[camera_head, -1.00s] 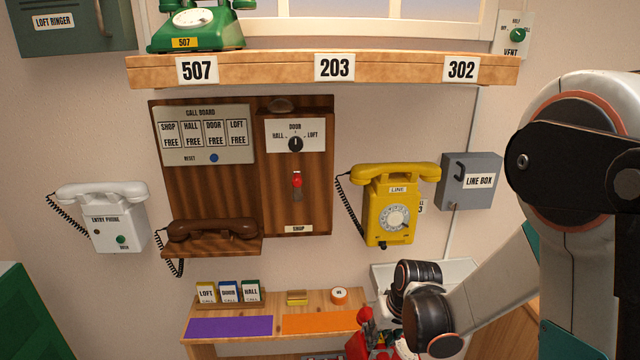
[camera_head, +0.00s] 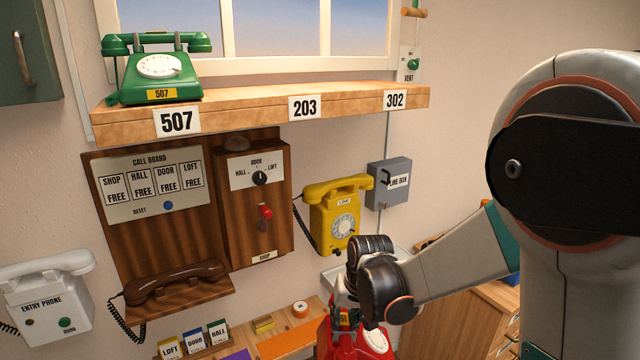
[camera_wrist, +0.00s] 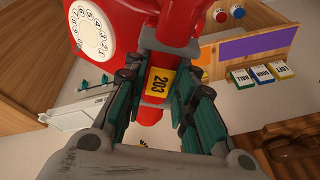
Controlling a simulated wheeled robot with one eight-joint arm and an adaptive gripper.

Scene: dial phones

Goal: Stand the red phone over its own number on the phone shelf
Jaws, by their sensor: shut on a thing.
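The red phone (camera_head: 358,343) is low in the head view, partly cut by the lower edge. In the wrist view it shows a white dial and a yellow tag reading 203 (camera_wrist: 161,80). My gripper (camera_wrist: 152,85) is shut on the red phone, with a finger on each side of the tag. The phone shelf (camera_head: 240,107) runs above, with number plates 507 (camera_head: 177,122), 203 (camera_head: 305,108) and 302 (camera_head: 395,100) on its front edge. The green phone (camera_head: 155,69), tagged 507, stands over 507. The shelf above 203 and 302 is bare.
The yellow wall phone (camera_head: 338,215) and grey line box (camera_head: 388,185) hang under the shelf, near my arm. The call board (camera_head: 153,180) with the brown handset (camera_head: 175,283) is left of them. The white entry phone (camera_head: 45,300) is at far left.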

